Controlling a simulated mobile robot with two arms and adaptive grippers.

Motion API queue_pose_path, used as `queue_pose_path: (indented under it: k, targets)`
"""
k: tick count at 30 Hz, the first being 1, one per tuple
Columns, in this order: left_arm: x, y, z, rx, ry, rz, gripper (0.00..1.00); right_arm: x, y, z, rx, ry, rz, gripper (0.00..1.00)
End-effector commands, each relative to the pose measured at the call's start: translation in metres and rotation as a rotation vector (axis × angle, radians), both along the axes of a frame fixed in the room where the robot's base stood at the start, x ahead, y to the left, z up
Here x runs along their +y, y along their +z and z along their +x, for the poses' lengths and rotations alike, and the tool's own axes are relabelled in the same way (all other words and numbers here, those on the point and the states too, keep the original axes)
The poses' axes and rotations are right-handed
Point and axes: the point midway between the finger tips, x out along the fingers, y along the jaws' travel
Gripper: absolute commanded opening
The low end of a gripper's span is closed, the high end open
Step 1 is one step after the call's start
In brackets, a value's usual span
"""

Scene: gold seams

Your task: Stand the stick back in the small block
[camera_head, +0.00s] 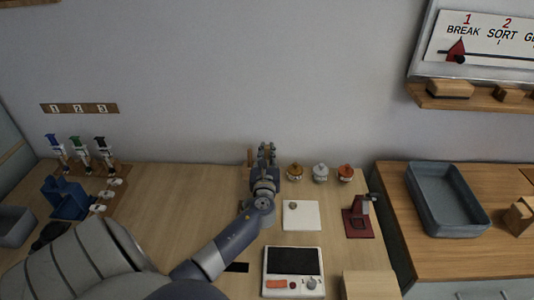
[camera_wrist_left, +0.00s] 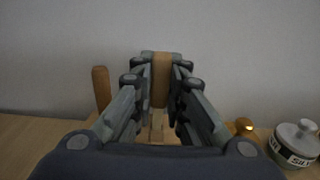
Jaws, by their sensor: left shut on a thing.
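My left gripper (camera_head: 267,152) is at the back of the wooden table, close to the wall. In the left wrist view its fingers (camera_wrist_left: 160,85) are shut on an upright wooden stick (camera_wrist_left: 161,72). A pale wooden piece (camera_wrist_left: 157,132), perhaps the small block, shows between the fingers below the stick. I cannot tell whether the stick's lower end touches it or is in it. Another upright wooden piece (camera_wrist_left: 102,88) stands left of the fingers; it also shows beside the gripper in the head view (camera_head: 250,158). My right gripper is out of view.
Three small lidded jars, gold (camera_head: 294,173), silver (camera_head: 320,174) and copper-coloured (camera_head: 345,173), stand right of the gripper. A white square plate (camera_head: 300,215), a scale-like device (camera_head: 293,272) and a dark red stand (camera_head: 357,222) are nearer. A blue holder (camera_head: 66,198) is at left.

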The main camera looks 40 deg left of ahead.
Motion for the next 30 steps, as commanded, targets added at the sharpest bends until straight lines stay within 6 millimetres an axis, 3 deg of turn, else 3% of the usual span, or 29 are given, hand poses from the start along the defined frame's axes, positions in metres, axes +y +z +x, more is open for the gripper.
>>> queue_pose_path:
  k: [13, 15, 17, 30]
  targets:
    - [0.0, -0.0022, 0.0001, 0.0, 0.0, 0.0, 0.02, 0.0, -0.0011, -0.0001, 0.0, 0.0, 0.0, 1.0]
    - [0.0, -0.0022, 0.0001, 0.0, 0.0, 0.0, 0.24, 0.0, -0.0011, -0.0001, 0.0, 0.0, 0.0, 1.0]
    - [0.0, -0.0023, 0.0001, 0.0, 0.0, 0.0, 0.36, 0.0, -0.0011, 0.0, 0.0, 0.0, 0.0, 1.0]
    - [-0.0002, -0.0025, 0.0001, 0.0, 0.0, 0.0, 0.36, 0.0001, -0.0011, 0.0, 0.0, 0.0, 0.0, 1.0]
